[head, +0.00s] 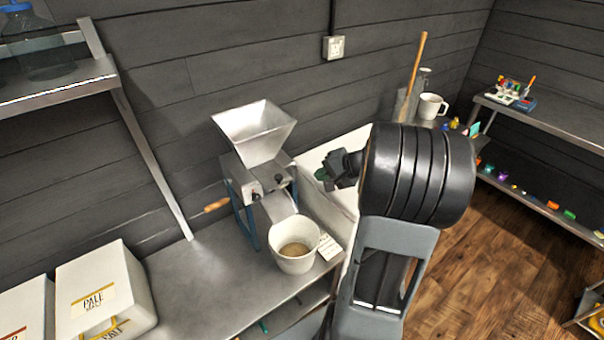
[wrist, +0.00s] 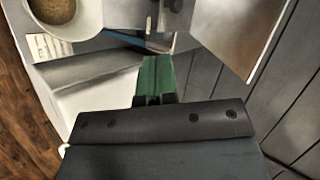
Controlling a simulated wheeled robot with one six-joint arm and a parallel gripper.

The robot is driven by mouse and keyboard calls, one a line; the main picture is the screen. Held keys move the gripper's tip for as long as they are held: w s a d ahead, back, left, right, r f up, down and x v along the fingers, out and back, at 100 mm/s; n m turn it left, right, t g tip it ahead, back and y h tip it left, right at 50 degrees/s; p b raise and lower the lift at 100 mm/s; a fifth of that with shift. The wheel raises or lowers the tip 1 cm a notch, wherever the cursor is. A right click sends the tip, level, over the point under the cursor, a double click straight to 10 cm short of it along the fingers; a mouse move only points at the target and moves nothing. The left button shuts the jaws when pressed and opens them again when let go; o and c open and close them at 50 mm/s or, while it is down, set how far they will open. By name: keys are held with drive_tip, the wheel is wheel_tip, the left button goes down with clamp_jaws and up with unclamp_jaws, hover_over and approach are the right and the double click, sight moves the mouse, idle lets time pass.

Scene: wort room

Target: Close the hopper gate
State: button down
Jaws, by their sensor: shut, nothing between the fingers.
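The grain mill has a pale metal hopper (head: 253,130), wide at the top and narrowing to a grey box body (head: 262,178) with dark knobs. It stands on blue legs on the steel bench. I cannot clearly make out the gate or its position. In the wrist view the hopper's slanted wall (wrist: 240,35) fills the upper right and part of the mill (wrist: 165,18) shows at the top. My gripper (head: 324,174) is right of the mill, apart from it. Its green fingers (wrist: 154,72) are shut and empty, pointing toward the mill.
A white bucket (head: 296,262) holding grain stands under the mill's chute, a small card (head: 330,246) beside it. A crank with an orange handle (head: 216,206) sticks out left. White malt containers (head: 100,290) stand at front left. A mug (head: 431,106) is behind my arm.

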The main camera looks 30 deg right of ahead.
drive_tip(key=p, duration=0.1)
approach(280, 180)
wheel_tip(280, 180, down, 4)
drive_tip(key=w, duration=0.2)
drive_tip(key=shift+w+a+f+p, duration=0.15)
drive_tip(key=shift+w+a+p, duration=0.8)
drive_tip(key=shift+w, duration=0.25)
drive_tip(key=shift+w+a, duration=0.2)
drive_tip(key=shift+w, duration=0.05)
drive_tip(key=shift+f, duration=0.1)
drive_tip(key=w, duration=0.1)
drive_tip(key=w+b, duration=0.1)
drive_tip(key=w, duration=0.1)
drive_tip(key=w+b, duration=0.1)
drive_tip(key=shift+w+a+f, duration=0.15)
drive_tip(key=shift+w+a, duration=0.05)
drive_tip(key=shift+a, duration=0.05)
drive_tip(key=shift+r, duration=0.2)
